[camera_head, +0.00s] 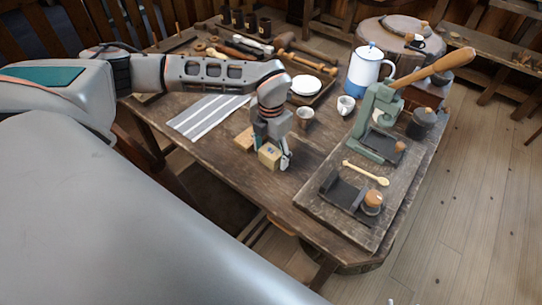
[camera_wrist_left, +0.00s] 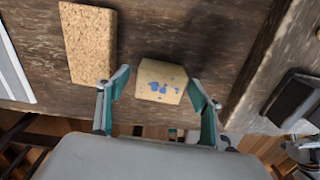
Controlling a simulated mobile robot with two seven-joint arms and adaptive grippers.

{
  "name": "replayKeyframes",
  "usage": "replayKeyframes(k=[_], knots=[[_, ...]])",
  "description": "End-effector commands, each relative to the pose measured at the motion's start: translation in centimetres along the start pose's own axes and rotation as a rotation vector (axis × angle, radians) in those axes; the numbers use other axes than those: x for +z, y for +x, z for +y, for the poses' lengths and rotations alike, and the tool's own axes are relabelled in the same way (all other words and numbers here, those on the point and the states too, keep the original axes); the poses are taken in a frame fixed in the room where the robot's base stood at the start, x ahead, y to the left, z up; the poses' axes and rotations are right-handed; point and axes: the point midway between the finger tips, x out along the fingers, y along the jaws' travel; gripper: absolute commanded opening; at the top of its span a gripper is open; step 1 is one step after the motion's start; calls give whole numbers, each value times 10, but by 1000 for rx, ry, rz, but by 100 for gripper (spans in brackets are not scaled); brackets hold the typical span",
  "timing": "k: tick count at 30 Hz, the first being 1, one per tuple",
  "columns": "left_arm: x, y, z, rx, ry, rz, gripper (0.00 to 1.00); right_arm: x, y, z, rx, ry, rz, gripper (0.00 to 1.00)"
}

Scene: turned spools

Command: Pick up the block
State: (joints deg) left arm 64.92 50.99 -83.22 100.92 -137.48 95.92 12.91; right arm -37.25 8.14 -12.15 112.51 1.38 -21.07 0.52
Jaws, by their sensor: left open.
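A pale wooden block (camera_head: 268,157) with blue marks sits on the workbench near its front edge. In the left wrist view the block (camera_wrist_left: 160,84) lies between the two fingers of my left gripper (camera_wrist_left: 158,76), with a gap on each side. In the head view my left gripper (camera_head: 273,154) points down over the block and hides part of it. It is open.
A cork brick (camera_wrist_left: 90,44) lies just left of the left finger; it also shows in the head view (camera_head: 244,139). A striped cloth (camera_head: 207,115), a small cup (camera_head: 305,117) and a board (camera_head: 322,205) with a green press (camera_head: 372,125) are nearby.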

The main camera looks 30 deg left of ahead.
Motion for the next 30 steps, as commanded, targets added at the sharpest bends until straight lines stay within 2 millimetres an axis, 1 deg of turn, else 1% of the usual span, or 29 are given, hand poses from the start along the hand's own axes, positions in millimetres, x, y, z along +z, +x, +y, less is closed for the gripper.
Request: replayKeyframes(k=[5, 6, 7, 10, 11, 20, 23, 26, 30], knots=[[0, 0, 0, 0, 0, -1, 65, -3, 0, 1, 1, 0, 5, 40], [0, 0, 0, 0, 1, -1, 60, -3, 0, 0, 1, 1, 5, 40], [0, 0, 0, 0, 1, -1, 52, -3, 0, 0, 1, 1, 5, 40], [0, 0, 0, 0, 1, -1, 26, -3, 0, 0, 1, 2, 5, 40], [0, 0, 0, 0, 1, -1, 22, -3, 0, 0, 1, 2, 5, 40], [0, -1, 0, 0, 1, -1, 22, 1, 1, -1, 0, 3, -1, 40], [1, -4, 0, 0, 0, -2, 22, 1, 1, -1, 0, 3, -3, 40], [1, -11, 0, 0, 1, -3, 22, 1, 1, -1, 0, 3, -3, 40], [2, -30, 0, 1, 2, -6, 22, 0, 0, -1, 0, 3, -2, 40]])
